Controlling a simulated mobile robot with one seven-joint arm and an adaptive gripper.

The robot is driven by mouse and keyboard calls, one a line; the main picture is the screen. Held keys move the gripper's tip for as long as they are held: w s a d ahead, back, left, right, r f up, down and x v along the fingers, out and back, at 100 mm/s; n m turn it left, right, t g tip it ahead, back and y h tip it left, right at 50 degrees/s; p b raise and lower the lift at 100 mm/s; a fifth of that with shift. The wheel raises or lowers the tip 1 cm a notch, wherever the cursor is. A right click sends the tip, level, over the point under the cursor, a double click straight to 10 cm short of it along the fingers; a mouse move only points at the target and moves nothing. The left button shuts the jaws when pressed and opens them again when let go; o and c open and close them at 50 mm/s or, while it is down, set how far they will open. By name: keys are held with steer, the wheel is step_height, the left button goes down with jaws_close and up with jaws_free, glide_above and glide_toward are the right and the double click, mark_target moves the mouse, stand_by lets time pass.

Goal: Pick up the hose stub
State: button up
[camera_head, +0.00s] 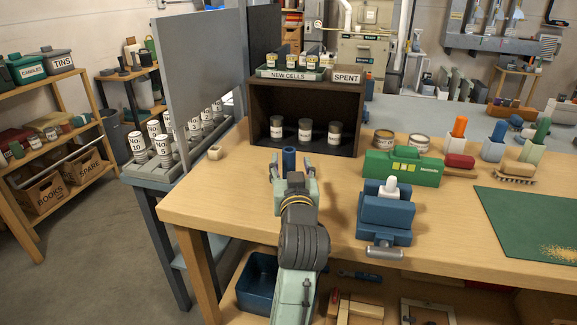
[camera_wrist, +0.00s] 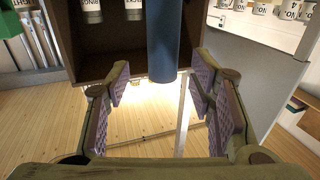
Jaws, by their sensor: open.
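The likely hose stub is a dark blue tube (camera_head: 289,159) above the wooden table, in front of the brown box. In the wrist view the blue tube (camera_wrist: 163,40) comes in from the top edge, its near end between the tips of the jaws. My gripper (camera_head: 290,171) is open, with one finger on each side of the tube. In the wrist view the gripper (camera_wrist: 163,84) shows wide gaps on both sides of the tube, and neither pad touches it. The tube's foot is hidden behind my gripper in the head view.
The open brown box (camera_head: 262,105) with several jars stands just behind. A small beige block (camera_head: 215,152) lies to the left. A blue vise-like fixture (camera_head: 386,212) and a green box (camera_head: 402,168) stand to the right. A grey panel (camera_head: 205,70) rises at left.

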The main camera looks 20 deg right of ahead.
mark_target(290, 160)
steer(key=p+x, duration=0.1)
steer(key=x, duration=0.3)
steer(key=shift+w+f, duration=0.1)
steer(key=shift+w, duration=0.3)
jaws_close()
